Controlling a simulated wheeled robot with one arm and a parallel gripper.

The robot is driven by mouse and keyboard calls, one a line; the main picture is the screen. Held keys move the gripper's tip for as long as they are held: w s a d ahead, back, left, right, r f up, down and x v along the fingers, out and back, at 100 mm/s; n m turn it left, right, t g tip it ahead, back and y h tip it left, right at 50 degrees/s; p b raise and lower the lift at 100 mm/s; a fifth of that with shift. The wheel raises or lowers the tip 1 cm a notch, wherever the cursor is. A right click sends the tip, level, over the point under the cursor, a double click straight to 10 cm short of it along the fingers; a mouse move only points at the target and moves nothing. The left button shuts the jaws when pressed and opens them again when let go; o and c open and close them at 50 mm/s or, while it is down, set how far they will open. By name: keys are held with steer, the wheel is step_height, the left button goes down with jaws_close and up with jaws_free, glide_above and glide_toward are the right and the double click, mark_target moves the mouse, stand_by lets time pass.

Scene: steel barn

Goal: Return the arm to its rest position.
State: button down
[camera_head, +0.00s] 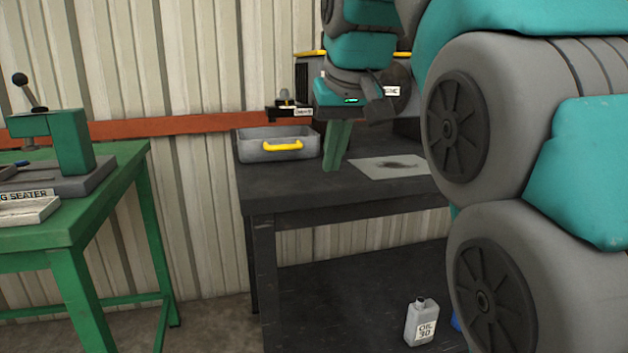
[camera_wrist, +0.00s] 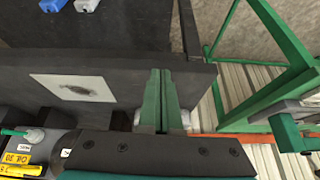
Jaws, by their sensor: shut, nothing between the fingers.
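My gripper (camera_head: 333,165) hangs from my teal and grey arm over the black workbench (camera_head: 275,185), its green fingers pointing down. The fingers are together with nothing between them. In the head view they stand between a grey tray with a yellow handle (camera_head: 262,152) and a pale sheet with a dark stain (camera_head: 388,168). The wrist view also shows the shut fingers (camera_wrist: 161,75) and the stained sheet (camera_wrist: 75,88). I cannot tell the exact gap between fingertips and bench top. My large arm links fill the right side of the head view.
A green table (camera_head: 100,190) with a green press (camera_head: 60,140) stands at the left, apart from the bench. An oil bottle (camera_head: 421,322) stands on the lower shelf. A small labelled holder (camera_head: 288,108) is at the back. A corrugated wall (camera_head: 200,60) stands behind.

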steer(key=s+d+f+m+g, duration=0.1)
steer(key=s+d+f, duration=0.25)
steer(key=f, duration=0.35)
steer(key=s+d+f+g+h, duration=0.1)
steer(key=s+d+f+g, duration=0.1)
steer(key=s+f, duration=0.3)
steer(key=s+d+f+m+g, duration=0.1)
steer(key=s+d+f, duration=0.2)
steer(key=f, duration=0.5)
steer(key=s+d+f+g, duration=0.1)
steer(key=s+f, duration=0.7)
steer(key=s, duration=0.1)
steer(key=s+d+f+g, duration=0.2)
steer(key=s+f, duration=0.6)
steer(key=s, duration=0.1)
steer(key=shift+d+f+m, duration=0.3)
steer(key=shift+f, duration=0.1)
